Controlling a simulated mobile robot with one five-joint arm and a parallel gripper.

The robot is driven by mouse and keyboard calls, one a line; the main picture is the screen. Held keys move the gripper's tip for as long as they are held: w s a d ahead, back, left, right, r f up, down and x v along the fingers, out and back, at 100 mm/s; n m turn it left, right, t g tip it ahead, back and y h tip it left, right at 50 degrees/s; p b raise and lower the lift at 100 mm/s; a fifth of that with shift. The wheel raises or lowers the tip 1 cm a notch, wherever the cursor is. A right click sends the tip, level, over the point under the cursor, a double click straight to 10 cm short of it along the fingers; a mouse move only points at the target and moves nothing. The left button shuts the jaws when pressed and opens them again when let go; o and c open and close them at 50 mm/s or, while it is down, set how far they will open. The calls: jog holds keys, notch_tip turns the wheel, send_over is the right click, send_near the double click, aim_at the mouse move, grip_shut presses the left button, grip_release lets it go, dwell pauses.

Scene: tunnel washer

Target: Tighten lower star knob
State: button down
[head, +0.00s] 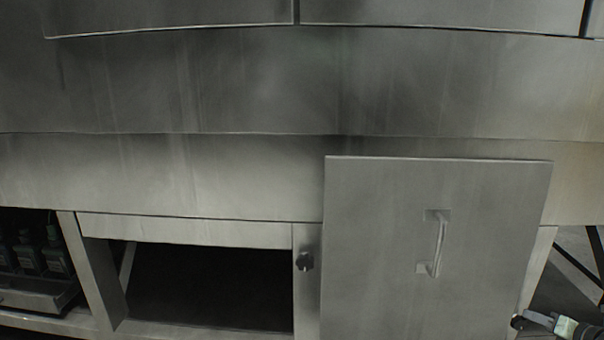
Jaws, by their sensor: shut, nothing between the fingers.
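A dark star knob (304,261) sits on the narrow steel post left of the big grey panel (380,250). It is the only knob I can make out clearly, and I cannot tell whether it is the lower one. My gripper (527,321) is at the bottom right corner, by the panel's lower right edge, far from that knob. It looks shut and holds nothing I can see. A small dark round shape lies at its tip; I cannot tell whether it is a fingertip or another knob.
The panel has a bar handle (438,243) and stands in front of the steel housing (200,175). A dark open compartment (210,285) is left of the post. Several dark bottles (40,256) stand in a bay at the far left. Dark struts (580,268) show at the right.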

jog(key=shift+d+f, duration=0.2)
dwell(0.4)
jog(key=shift+s+d+f+b, duration=0.1)
jog(key=shift+d+f+b, duration=0.3)
jog(key=shift+d+b, duration=0.2)
dwell(0.3)
jog(key=s, duration=0.6)
jog(key=shift+r+p, duration=0.3)
jog(key=shift+p, duration=0.05)
jog(key=shift+d, duration=0.15)
